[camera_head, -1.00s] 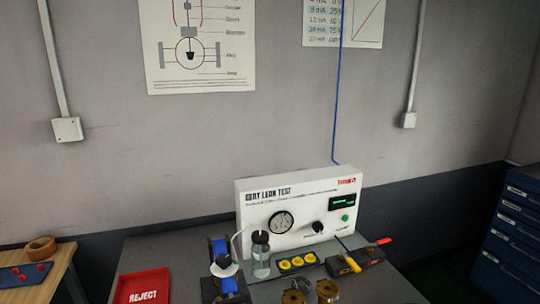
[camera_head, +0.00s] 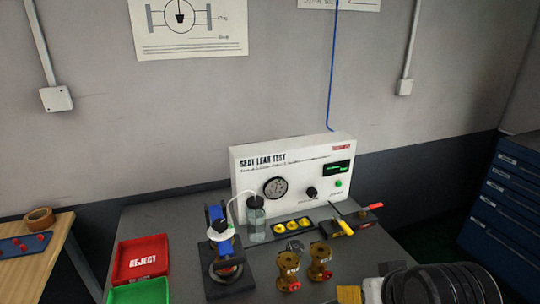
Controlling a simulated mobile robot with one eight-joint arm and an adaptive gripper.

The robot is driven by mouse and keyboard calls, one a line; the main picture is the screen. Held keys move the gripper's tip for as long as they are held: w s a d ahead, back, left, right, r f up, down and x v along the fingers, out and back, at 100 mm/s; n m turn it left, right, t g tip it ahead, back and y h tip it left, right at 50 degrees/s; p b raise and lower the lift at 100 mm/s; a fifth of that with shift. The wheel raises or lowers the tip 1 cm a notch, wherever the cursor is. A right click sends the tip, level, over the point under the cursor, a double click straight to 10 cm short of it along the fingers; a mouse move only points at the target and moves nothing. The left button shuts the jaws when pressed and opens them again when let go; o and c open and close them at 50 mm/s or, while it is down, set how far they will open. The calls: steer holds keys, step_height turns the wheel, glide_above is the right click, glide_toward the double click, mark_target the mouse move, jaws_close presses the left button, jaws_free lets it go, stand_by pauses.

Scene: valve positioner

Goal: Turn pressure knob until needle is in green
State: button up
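The pressure knob (camera_head: 311,192) is a small black knob on the front of the white seat leak test unit (camera_head: 245,172). A round dark gauge (camera_head: 275,188) sits to its left on the same panel. The gauge is too small to read its needle or any green zone. A lit green display (camera_head: 337,168) and a green button (camera_head: 338,183) are to the right of the knob. Nothing touches the knob.
A glass bottle (camera_head: 256,224), a blue clamp fixture (camera_head: 220,236), brass valves (camera_head: 288,268), yellow rings (camera_head: 292,226) and yellow- and red-handled parts (camera_head: 343,227) stand before the unit. Red (camera_head: 141,259) and green (camera_head: 140,292) trays lie left. A dark ribbed shape (camera_head: 440,287) fills the lower right.

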stand_by(0.9)
steer(key=w+r, duration=0.4)
steer(key=w, duration=0.2)
steer(key=n+y, duration=0.3)
steer(key=y, duration=0.1)
glide_above(314, 192)
steer(key=s+d, duration=0.4)
steer(key=s, duration=0.3)
step_height(314, 192, down, 12)
steer(key=shift+t, duration=0.4)
steer(key=b+x, duration=0.1)
steer(key=x, duration=0.3)
steer(key=b+x, duration=0.1)
steer(key=x, duration=0.2)
steer(key=b+x, duration=0.1)
steer(key=x, duration=0.3)
steer(key=shift+w+a+r, duration=0.1)
steer(key=shift+w+a, duration=0.3)
